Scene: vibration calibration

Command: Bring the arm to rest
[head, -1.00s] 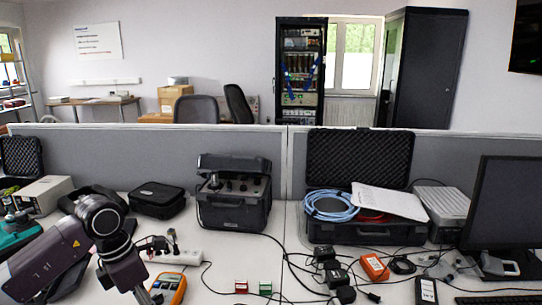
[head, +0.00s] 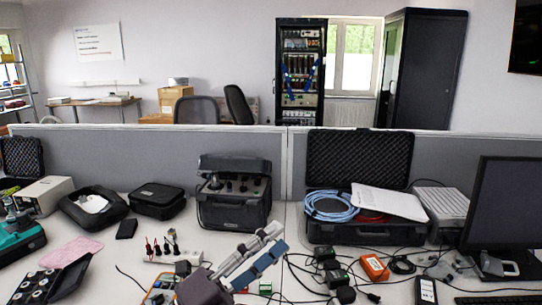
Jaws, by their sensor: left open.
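My left gripper (head: 274,241) comes up from the bottom edge, left of centre, over the desk (head: 220,240). Its grey fingers point up and to the right, toward the front of the black calibrator case (head: 233,215). It is open and nothing shows between the fingers. It partly covers the orange meter (head: 160,290) and the area around the small green block (head: 265,287). Most of my left arm is below the frame. My right gripper is not in view.
A white power strip (head: 181,256) with plugs lies left of the gripper. An open black case (head: 365,234) with a blue cable stands right. Black adapters (head: 326,266), an orange box (head: 375,267) and loose cables crowd the desk there. A monitor (head: 505,210) stands far right.

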